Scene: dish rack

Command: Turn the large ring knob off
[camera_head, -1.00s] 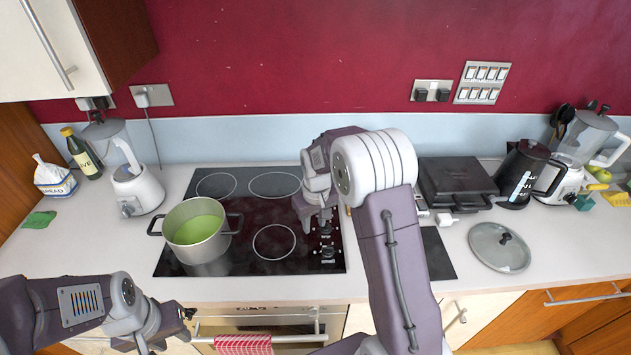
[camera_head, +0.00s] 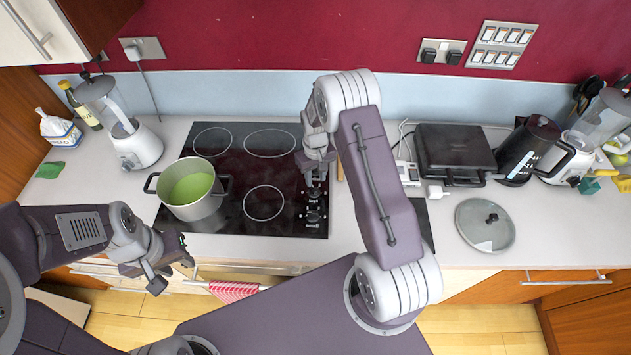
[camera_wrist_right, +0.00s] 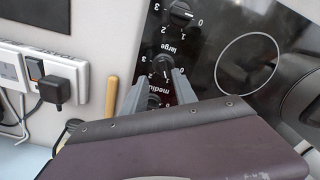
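The large ring knob (camera_wrist_right: 160,67) is a small black knob beside its "large" label on the black hob. In the head view (camera_head: 315,192) it is the middle of the near knobs, just below my right gripper (camera_head: 318,176). In the right wrist view the two grey fingers of my right gripper (camera_wrist_right: 158,80) are apart, one on each side of the knob area. I cannot tell whether they touch the knob, and its pointer is hard to read. My left gripper (camera_head: 172,275) is empty and open in front of the counter, away from the hob.
Another knob (camera_wrist_right: 182,12) sits close by, and one beside the "medium" label (camera_wrist_right: 152,101) is partly hidden. A pot of green soup (camera_head: 192,194) stands on the left of the hob (camera_head: 232,172). A black grill (camera_head: 455,152) and a glass lid (camera_head: 485,224) are to the right.

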